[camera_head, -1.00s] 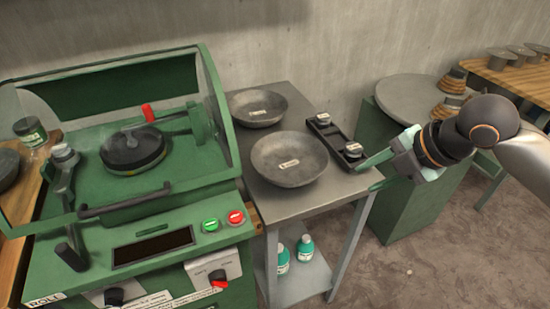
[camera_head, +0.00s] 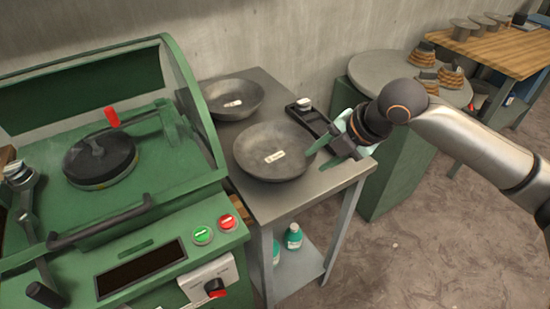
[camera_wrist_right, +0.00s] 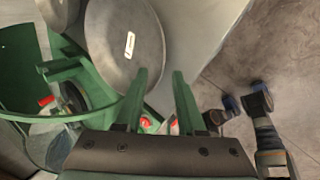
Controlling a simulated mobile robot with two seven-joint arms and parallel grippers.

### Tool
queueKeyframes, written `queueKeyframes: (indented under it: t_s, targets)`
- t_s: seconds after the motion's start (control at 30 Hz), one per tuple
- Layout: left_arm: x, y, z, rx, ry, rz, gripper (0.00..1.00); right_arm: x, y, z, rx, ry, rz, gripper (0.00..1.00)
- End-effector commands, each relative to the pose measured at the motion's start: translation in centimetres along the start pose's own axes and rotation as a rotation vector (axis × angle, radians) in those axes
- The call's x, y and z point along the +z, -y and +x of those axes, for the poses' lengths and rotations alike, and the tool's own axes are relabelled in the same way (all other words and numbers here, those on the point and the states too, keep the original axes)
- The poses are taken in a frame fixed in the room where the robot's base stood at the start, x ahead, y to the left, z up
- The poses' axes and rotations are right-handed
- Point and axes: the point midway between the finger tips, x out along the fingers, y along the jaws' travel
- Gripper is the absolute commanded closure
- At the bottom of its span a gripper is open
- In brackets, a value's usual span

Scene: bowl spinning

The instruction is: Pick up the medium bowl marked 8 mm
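Two grey bowls stand on the metal side table (camera_head: 318,186): a front bowl (camera_head: 262,150) and a back bowl (camera_head: 228,96). Each has a small white label inside, too small to read, so I cannot tell which is marked 8 mm. The front bowl also shows in the right wrist view (camera_wrist_right: 112,45), with part of the other bowl (camera_wrist_right: 58,12) at the top left. My right gripper (camera_head: 322,152) is at the front bowl's right rim; it is open and empty in the wrist view (camera_wrist_right: 160,75). I cannot tell whether it touches the rim. My left gripper is out of view.
A black tray (camera_head: 315,121) with small weights lies right of the front bowl, partly behind my gripper. A green machine (camera_head: 150,215) with a raised hood stands at the left. A round grey top (camera_head: 375,70) is behind my arm. Green bottles sit on the lower shelf.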

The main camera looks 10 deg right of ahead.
Motion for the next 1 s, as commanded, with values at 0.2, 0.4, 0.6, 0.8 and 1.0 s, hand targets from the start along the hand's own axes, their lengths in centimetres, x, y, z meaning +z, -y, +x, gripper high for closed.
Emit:
queueKeyframes:
  t_s: [0.2,0.4,0.6,0.8,1.0]
  targets:
    - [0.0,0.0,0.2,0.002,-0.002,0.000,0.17,-0.2,0.2,1.8,-0.001,-0.002,0.000,0.61]
    - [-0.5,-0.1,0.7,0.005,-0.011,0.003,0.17,-0.3,0.4,4.8,-0.001,-0.002,0.000,0.61]
    - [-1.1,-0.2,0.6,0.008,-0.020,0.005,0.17,-0.3,0.3,5.3,0.001,0.000,-0.001,0.61]
    - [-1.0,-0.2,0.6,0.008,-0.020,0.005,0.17,-0.3,0.3,5.3,0.001,0.000,-0.001,0.76]
    - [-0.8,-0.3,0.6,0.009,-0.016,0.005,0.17,-0.3,0.3,5.3,0.000,0.000,-0.001,0.98]
